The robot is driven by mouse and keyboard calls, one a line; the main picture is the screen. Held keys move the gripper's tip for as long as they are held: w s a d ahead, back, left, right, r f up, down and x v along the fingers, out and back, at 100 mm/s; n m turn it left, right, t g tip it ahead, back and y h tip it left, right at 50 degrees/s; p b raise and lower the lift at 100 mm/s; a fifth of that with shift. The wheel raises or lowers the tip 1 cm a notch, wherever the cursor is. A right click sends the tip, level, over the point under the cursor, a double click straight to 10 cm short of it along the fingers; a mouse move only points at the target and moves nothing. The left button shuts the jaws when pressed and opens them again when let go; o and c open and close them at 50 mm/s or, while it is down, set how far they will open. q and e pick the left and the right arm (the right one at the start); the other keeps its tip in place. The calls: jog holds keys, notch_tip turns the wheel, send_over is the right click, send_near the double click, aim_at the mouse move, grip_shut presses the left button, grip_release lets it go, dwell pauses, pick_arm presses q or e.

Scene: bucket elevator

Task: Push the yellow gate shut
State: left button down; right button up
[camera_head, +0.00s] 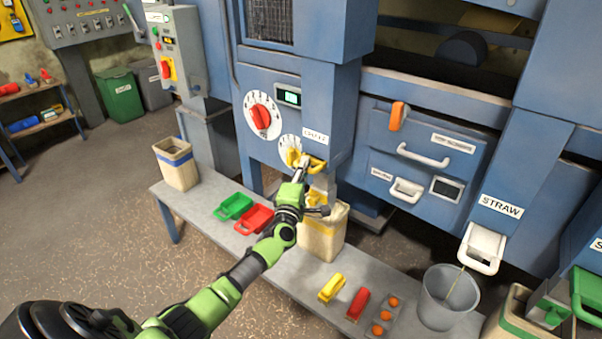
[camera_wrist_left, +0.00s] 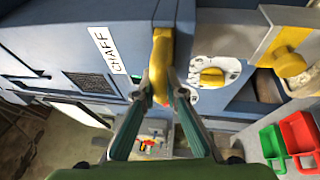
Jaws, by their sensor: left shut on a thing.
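The yellow gate's handle (camera_head: 316,165) sticks out from the front of the blue machine, just below the CHAFF label (camera_head: 315,135). In the left wrist view the yellow handle (camera_wrist_left: 161,48) runs down between the fingertips. My left gripper (camera_head: 303,170) is shut on this handle; the fingers (camera_wrist_left: 160,88) meet around its lower end in the wrist view. The gripper and arm hide part of the area under the handle. How far the gate stands open cannot be told. My right gripper is not in view.
A yellow-collared spout (camera_wrist_left: 287,42) is beside the handle. A sack (camera_head: 322,238) stands below on the grey bench (camera_head: 195,207). Green (camera_head: 233,207) and red (camera_head: 254,219) scoops lie left of my arm. A grey bucket (camera_head: 447,300) stands at the right.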

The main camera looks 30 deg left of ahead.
pick_arm(q)
jog(key=c, duration=2)
grip_release()
jog(key=shift+c, duration=0.2)
jog(key=shift+d+f, duration=0.1)
jog(key=v, duration=1.2)
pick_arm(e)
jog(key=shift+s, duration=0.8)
